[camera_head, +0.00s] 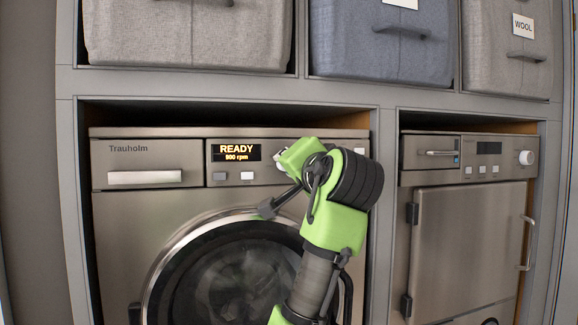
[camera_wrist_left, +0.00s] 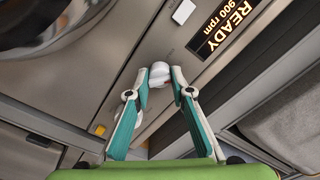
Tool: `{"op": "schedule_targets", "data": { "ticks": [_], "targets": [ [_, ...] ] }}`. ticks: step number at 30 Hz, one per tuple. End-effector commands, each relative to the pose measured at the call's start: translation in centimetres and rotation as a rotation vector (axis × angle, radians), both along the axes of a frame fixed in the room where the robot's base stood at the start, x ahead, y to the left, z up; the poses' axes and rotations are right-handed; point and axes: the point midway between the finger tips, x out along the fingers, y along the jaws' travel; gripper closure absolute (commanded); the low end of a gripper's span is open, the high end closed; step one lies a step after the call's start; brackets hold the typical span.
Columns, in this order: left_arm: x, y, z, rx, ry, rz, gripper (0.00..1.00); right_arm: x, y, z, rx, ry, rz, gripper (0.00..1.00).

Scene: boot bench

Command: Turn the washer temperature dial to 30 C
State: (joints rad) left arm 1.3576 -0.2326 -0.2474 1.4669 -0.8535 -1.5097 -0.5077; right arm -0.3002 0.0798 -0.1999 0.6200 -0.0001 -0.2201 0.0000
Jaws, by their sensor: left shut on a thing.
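The washer (camera_head: 150,158) is on the left in the head view. Its display (camera_head: 236,152) reads READY, 900 rpm. My left gripper (camera_head: 283,160) is at the control panel, right of the display. In the left wrist view, the left gripper (camera_wrist_left: 160,78) has its fingertips on either side of a round white dial (camera_wrist_left: 158,74) and is shut on it. My fingers and arm hide much of the panel. A second white knob (camera_wrist_left: 128,95) shows partly behind one finger. The dial's temperature marks are too small to read. My right gripper is not in view.
The washer's round door (camera_head: 235,280) is below the panel. Fabric bins (camera_head: 185,35) fill the shelf above. A frame post (camera_head: 383,220) divides the bays.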

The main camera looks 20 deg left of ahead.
Motion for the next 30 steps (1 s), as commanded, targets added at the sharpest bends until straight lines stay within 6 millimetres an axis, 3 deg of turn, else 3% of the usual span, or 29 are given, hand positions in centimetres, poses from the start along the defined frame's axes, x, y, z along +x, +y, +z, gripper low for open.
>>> {"op": "schedule_targets", "data": {
  "ticks": [1,3,16,30],
  "targets": [
    [0.1,0.0,-0.4,-0.003,0.01,0.001,0.74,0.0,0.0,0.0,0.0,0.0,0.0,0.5],
    [0.1,0.0,-0.4,-0.002,0.009,0.001,0.62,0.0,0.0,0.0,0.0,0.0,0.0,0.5],
    [-0.6,-0.5,-0.1,0.0,0.002,-0.001,0.62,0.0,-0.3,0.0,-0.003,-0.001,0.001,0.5],
    [-8.1,-5.6,-0.2,-0.002,0.004,-0.002,0.62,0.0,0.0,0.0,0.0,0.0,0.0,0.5]
  ]
}}
